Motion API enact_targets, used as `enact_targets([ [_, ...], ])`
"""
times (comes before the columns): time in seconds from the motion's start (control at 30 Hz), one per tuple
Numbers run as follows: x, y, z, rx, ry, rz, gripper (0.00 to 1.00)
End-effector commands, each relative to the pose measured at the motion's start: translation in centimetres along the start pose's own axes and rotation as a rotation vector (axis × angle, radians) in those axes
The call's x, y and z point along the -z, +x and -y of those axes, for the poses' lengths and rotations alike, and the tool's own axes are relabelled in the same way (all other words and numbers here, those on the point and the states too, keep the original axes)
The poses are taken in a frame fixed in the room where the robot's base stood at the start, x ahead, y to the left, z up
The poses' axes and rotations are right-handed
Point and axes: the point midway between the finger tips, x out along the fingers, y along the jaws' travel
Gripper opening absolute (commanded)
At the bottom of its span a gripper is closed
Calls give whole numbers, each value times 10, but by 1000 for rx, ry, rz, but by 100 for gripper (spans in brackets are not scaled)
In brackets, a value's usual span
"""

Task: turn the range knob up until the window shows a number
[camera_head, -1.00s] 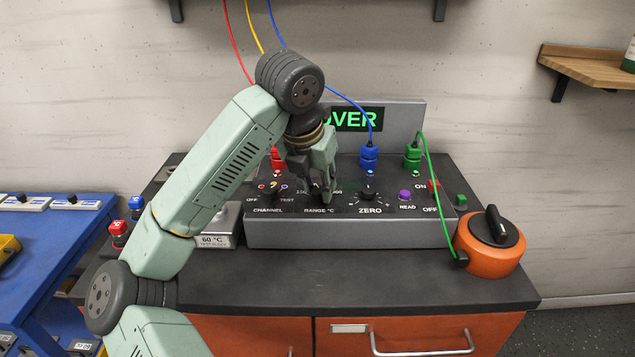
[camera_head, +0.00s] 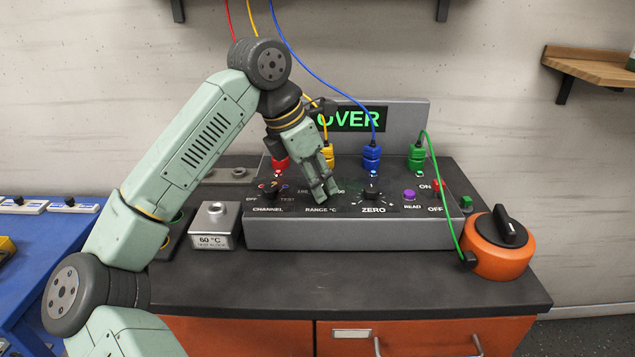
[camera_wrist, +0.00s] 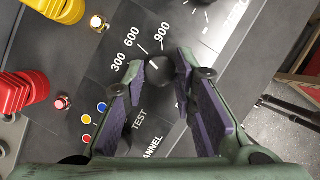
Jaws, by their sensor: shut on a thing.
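The range knob (camera_wrist: 160,69), dark and round, sits between my fingertips in the wrist view, by the printed numbers 300, 600 and 900. My gripper (camera_head: 325,196) is shut on it, reaching down to the panel above the RANGE °C label; its fingers (camera_wrist: 163,75) stand either side of the knob. In the head view the fingers hide the knob. I cannot tell exactly which mark its pointer meets. The display window (camera_head: 358,119) shows green letters reading OVER, with its left end partly covered by my arm.
The channel knob (camera_head: 268,192) is left of my gripper, the zero knob (camera_head: 371,191) and purple READ button (camera_head: 409,195) right. Red (camera_head: 280,164), yellow (camera_head: 328,155), blue (camera_head: 371,158) and green (camera_head: 416,158) plugs stand behind. An orange device (camera_head: 497,246) sits right of the instrument (camera_head: 350,239).

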Motion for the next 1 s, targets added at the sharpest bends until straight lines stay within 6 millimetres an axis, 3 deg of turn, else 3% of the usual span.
enact_targets([
  [0.3, 0, -1, -2, 42, 103, 1, 0],
  [0.8, -1, -1, -2, 48, 121, 1, 0],
  [0.83, -1, -1, -2, 48, 121, 1, 27],
  [1.0, 0, -1, -1, 49, 120, 0, 38],
])
